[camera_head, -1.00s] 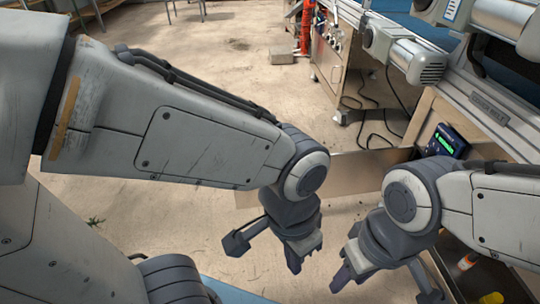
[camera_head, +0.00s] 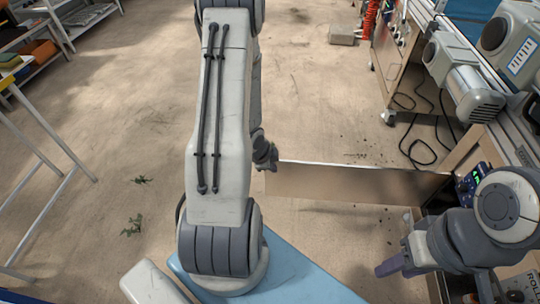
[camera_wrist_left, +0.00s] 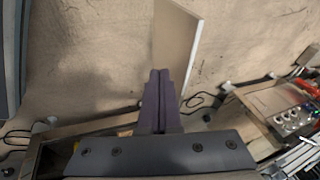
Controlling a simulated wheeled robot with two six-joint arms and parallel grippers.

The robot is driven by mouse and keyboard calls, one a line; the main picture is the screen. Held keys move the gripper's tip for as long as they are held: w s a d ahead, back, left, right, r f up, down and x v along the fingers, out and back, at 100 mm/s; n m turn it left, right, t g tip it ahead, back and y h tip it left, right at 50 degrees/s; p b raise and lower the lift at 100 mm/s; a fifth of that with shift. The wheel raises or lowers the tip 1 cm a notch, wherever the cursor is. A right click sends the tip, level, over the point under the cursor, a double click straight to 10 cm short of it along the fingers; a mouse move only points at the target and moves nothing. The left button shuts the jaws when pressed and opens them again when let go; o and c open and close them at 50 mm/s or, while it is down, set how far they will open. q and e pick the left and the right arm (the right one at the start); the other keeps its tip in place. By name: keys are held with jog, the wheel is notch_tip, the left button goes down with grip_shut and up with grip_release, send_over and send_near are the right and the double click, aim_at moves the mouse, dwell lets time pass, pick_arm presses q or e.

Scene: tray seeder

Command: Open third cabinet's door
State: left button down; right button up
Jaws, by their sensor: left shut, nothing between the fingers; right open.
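The cabinet door (camera_head: 350,184) is a flat brown-grey panel. It stands open, sticking out from the workbench on the right over the floor. It also shows in the left wrist view (camera_wrist_left: 176,42), just beyond the fingers. My left gripper (camera_head: 266,158) is at the door's free outer end; the arm partly hides it, and I cannot tell whether it touches the door. In the left wrist view its fingers (camera_wrist_left: 160,100) are together with nothing between them. My right gripper (camera_head: 396,260) is open and empty at the lower right, nearer than the door.
The machine bench (camera_head: 470,150) runs along the right, with a small lit display (camera_head: 476,178). Cables (camera_head: 415,130) lie on the floor beyond the door. A metal rack (camera_head: 40,180) stands at the left. The floor between is mostly clear.

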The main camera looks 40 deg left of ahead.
pick_arm(q)
jog(key=s+a+f+t+p, duration=0.1)
jog(key=s+a+t+p, duration=0.1)
jog(key=s+a, duration=0.15)
jog(key=w+a+r+b+x, duration=0.1)
jog(key=a+b+x, duration=0.1)
jog(key=x, duration=0.9)
jog(key=shift+w+f+t, duration=0.25)
jog(key=shift+w+t, duration=0.15)
jog(key=shift+w, duration=0.1)
pick_arm(e)
jog(key=shift+r, duration=0.5)
jog(key=shift+s, duration=0.1)
